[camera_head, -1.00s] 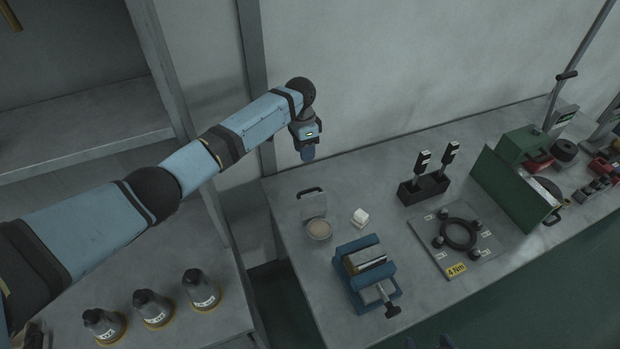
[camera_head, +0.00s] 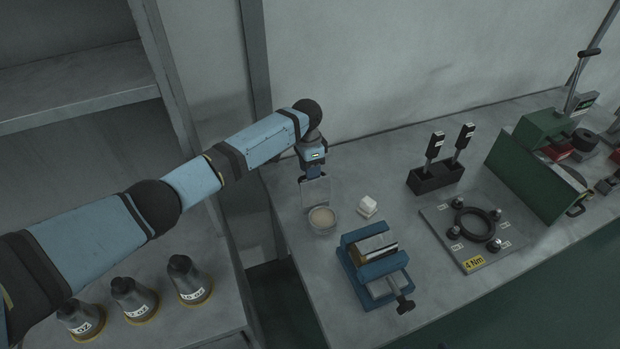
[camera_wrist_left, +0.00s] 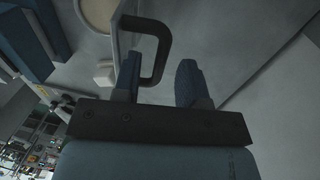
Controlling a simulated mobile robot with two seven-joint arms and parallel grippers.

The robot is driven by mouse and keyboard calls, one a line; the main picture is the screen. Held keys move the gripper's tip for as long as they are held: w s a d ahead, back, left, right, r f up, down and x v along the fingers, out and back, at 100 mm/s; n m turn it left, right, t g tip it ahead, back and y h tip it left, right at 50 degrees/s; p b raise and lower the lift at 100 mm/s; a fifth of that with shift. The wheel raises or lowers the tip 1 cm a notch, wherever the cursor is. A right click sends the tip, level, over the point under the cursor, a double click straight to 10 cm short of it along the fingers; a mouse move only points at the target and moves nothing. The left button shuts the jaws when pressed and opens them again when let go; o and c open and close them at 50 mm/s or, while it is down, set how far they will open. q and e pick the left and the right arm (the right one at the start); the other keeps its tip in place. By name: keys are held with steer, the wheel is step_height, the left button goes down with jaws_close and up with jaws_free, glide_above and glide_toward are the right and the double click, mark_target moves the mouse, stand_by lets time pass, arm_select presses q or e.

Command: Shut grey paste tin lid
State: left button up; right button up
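The grey paste tin (camera_head: 322,219) stands at the left end of the bench with pale paste showing inside. Its lid (camera_head: 315,192) is open, standing upright at the tin's back edge. My left gripper (camera_head: 314,176) is at the top of the lid, and its fingers hide the handle in the head view. In the left wrist view, the dark loop handle (camera_wrist_left: 160,45) reaches between the two parted fingertips of the gripper (camera_wrist_left: 158,75). The tin (camera_wrist_left: 97,14) shows only in part at the top there. My right gripper is not in view.
A white block (camera_head: 367,206) sits right of the tin. A blue vise (camera_head: 375,267) stands in front of it. A black holder (camera_head: 435,178) and a plate with a ring (camera_head: 470,250) are further right. Labelled flasks (camera_head: 188,279) stand on the lower left surface.

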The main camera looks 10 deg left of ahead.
mark_target(315, 179)
arm_select(q)
steer(key=shift+f, duration=0.2)
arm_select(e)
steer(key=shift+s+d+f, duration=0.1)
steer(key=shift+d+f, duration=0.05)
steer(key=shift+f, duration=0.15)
arm_select(q)
jaws_close()
steer(key=shift+s+d+r+t+p, duration=0.15)
steer(key=shift+s+r+t+p, duration=0.15)
steer(key=shift+p, duration=0.55)
steer(key=s+d+p, duration=0.1)
steer(key=p, duration=0.2)
steer(key=s+d+r+p, duration=0.1)
steer(key=p, duration=0.2)
steer(key=shift+s+t+y, duration=0.3)
steer(key=shift+s, duration=0.05)
steer(key=shift+s+d+p, duration=0.3)
steer(key=shift+s+p, duration=0.1)
steer(key=shift+p, duration=0.4)
steer(key=shift+s+d+f+p, duration=0.15)
steer(key=shift+s+d+p, duration=0.1)
steer(key=shift+s+p, duration=0.2)
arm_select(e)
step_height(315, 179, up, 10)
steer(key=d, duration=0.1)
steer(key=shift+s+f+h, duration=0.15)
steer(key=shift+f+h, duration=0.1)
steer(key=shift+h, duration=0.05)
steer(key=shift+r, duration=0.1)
